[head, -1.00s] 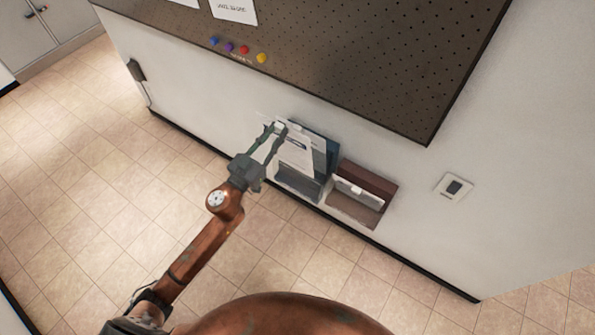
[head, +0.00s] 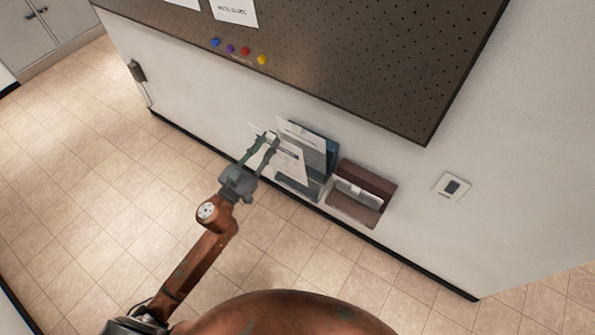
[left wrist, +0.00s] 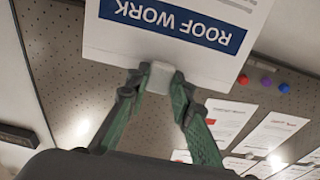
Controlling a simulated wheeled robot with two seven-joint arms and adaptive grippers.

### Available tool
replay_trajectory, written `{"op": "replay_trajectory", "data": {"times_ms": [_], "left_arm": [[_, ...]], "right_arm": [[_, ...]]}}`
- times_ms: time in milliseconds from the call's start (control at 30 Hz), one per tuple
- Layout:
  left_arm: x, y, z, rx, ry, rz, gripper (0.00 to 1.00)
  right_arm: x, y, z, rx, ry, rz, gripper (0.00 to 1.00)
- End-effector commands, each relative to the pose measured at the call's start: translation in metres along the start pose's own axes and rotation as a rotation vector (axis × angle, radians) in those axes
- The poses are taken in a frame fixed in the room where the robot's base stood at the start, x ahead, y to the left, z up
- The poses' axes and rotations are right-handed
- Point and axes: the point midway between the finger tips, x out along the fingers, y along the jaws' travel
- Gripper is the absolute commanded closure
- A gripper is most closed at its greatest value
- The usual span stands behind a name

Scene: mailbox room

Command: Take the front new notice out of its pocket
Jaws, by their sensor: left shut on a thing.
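The front new notice, a white sheet with a blue "ROOF WORK" band, is in my left gripper (head: 266,137). It shows in the head view (head: 284,163) and upside down in the left wrist view (left wrist: 160,40). The left fingers (left wrist: 161,78) are shut on a pale tab at the sheet's edge. Another white notice (head: 301,134) stands behind it in the wall pocket (head: 312,192), with a dark teal backing. The held sheet is apart from that rear notice at the top. I cannot tell whether its lower edge clears the pocket's front. My right gripper is not in view.
A brown wall box (head: 372,181) with a white object inside hangs right of the pocket. A pegboard (head: 370,60) with coloured pins (head: 246,52) and posted sheets is above. A wall switch (head: 452,187) is further right. The tiled floor at left is clear.

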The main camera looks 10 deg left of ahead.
Motion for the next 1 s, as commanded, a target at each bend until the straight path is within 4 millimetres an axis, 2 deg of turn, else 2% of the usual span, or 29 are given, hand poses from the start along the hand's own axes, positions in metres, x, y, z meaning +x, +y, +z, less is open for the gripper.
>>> {"op": "replay_trajectory", "data": {"times_ms": [433,867,1000], "left_arm": [[-0.033,0.000,-0.007,-0.001,0.001,0.000,1.00],[-0.037,0.000,-0.009,0.000,0.002,-0.001,1.00],[-0.040,0.005,-0.025,0.004,0.001,-0.013,1.00]], "right_arm": [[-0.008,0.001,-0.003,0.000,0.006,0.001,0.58],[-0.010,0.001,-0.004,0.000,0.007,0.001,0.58],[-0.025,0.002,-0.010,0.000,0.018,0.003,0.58]]}}
